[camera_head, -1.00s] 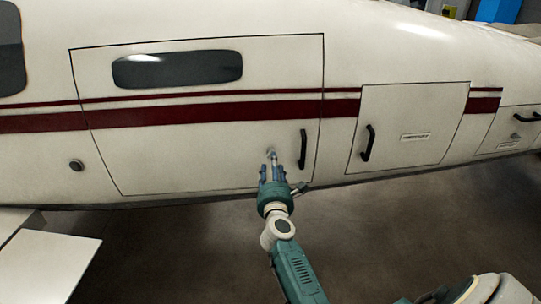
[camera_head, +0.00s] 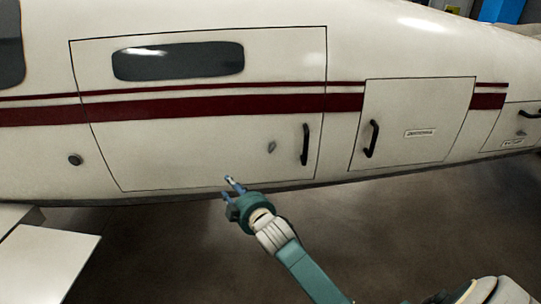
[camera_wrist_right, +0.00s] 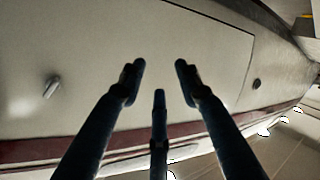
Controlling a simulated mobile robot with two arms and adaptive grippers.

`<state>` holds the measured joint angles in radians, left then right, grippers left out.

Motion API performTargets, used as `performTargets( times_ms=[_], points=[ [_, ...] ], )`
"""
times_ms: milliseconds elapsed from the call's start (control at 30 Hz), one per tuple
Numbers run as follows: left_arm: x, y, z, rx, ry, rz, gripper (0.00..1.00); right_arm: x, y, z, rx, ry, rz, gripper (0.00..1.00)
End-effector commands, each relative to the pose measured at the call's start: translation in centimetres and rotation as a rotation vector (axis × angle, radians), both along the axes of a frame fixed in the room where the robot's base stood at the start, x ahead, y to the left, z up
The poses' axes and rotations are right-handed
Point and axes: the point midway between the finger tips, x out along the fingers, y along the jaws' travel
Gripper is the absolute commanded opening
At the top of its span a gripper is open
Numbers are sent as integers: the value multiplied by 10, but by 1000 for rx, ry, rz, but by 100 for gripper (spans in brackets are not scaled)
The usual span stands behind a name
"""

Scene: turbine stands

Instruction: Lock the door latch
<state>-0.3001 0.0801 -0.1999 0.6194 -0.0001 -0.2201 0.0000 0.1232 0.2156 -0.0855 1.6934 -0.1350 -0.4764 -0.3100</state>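The door latch (camera_head: 271,147) is a small grey handle on the white aircraft door (camera_head: 190,150), left of the black door handle (camera_head: 305,145). It looks slightly tilted from upright in the head view. The latch also shows at the left of the right wrist view (camera_wrist_right: 51,86). My right gripper (camera_head: 230,185) is below and left of the latch, near the door's lower edge, and apart from the latch. Its fingers are spread in the right wrist view (camera_wrist_right: 160,80), with nothing between them. My left gripper is not in view.
A round dark knob (camera_head: 75,160) sits left of the door. A smaller hatch (camera_head: 415,125) with a black handle (camera_head: 372,139) is to the right. A white wing panel (camera_head: 45,265) juts out at lower left. Dark floor lies below the fuselage.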

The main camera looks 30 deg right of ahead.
Motion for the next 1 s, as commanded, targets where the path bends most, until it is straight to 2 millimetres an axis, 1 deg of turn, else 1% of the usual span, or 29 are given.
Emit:
performTargets(
  times_ms=[33,67,100,167,200,300,400,500,567,633,1000],
  points=[
    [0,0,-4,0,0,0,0,-6,-16,-8,-300,45,1,33],
    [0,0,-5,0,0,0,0,-9,-26,-8,-477,75,0,33],
    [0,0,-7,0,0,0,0,-14,-41,-7,-705,116,-6,33],
    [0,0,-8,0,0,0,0,-22,-60,0,-1013,179,-22,33],
    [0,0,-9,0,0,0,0,-27,-72,7,-1192,220,-36,33],
    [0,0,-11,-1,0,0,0,-39,-93,27,-1540,316,-76,33],
    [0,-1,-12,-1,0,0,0,-47,-103,43,-1745,382,-110,33],
    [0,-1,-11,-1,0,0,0,-49,-109,51,-1832,415,-127,33],
    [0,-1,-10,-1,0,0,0,-46,-112,53,-1846,421,-130,33],
    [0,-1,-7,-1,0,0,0,-39,-116,53,-1848,421,-130,33],
    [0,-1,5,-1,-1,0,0,19,-151,53,-1841,420,-128,33]
  ],
)
